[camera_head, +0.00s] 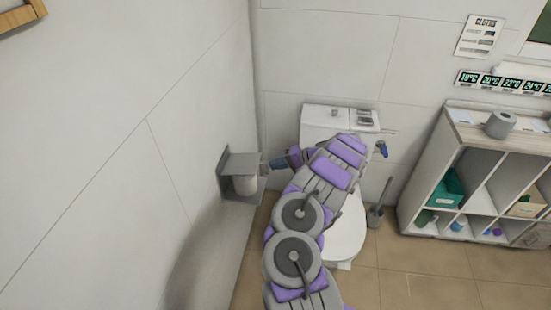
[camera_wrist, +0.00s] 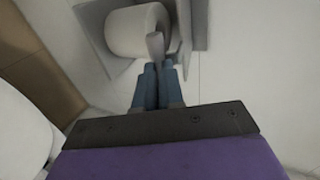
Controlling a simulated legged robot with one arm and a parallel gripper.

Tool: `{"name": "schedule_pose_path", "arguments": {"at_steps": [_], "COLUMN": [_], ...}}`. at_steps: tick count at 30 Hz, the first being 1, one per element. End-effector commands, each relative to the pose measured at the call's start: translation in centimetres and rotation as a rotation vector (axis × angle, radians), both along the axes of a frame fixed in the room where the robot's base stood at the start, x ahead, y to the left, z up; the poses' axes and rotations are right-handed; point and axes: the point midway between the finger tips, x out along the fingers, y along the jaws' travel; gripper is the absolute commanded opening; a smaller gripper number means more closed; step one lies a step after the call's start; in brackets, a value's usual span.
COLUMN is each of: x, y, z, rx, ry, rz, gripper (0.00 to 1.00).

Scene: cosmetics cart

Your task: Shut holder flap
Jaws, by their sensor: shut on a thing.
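The grey paper holder (camera_head: 224,172) is fixed to the left wall. Its flap (camera_head: 240,157) stands out from the wall above a white paper roll (camera_head: 245,186), which also shows in the wrist view (camera_wrist: 132,32). My gripper (camera_head: 274,163) reaches the holder's outer side from the right. In the wrist view its blue fingers (camera_wrist: 157,68) are close together on a narrow grey piece (camera_wrist: 155,45) in front of the roll. This piece looks like part of the flap, though its join to the flap is hidden. My arm covers part of the toilet.
A white toilet (camera_head: 346,235) with a cistern (camera_head: 325,118) stands right of the holder, close to my arm. A toilet brush (camera_head: 376,212) is beside it. A shelf unit (camera_head: 407,205) with bins and a roll on top stands at the right. Tiled floor is open in front.

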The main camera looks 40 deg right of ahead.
Motion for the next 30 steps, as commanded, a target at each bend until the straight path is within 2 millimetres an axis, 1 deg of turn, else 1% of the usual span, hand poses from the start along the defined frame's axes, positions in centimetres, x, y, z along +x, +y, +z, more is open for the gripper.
{"name": "schedule_pose_path", "arguments": {"at_steps": [1,2,3,6,12,13,14,15,16,17,30], "x": [0.6,0.6,0.7,0.8,1.0,0.8,0.7,0.7,0.6,0.5,-1.7], "y": [1.5,1.9,1.8,2.0,2.3,2.5,2.5,2.4,2.3,2.2,-0.4], "z": [-1.1,-1.5,-0.7,-0.2,0.1,0.6,0.5,0.4,0.3,0.2,-2.0], "rx": [0.039,0.056,0.048,0.041,0.034,0.016,0.017,0.019,0.019,0.019,0.021], "ry": [-0.033,-0.054,-0.054,-0.057,-0.059,-0.062,-0.062,-0.061,-0.061,-0.060,-0.055], "rz": [0.020,0.022,0.023,0.023,0.023,0.008,0.007,0.009,0.009,0.008,-0.004], "gripper": [0.00,0.00,0.04,0.14,0.31,0.34,0.37,0.43,0.46,0.47,0.47]}}
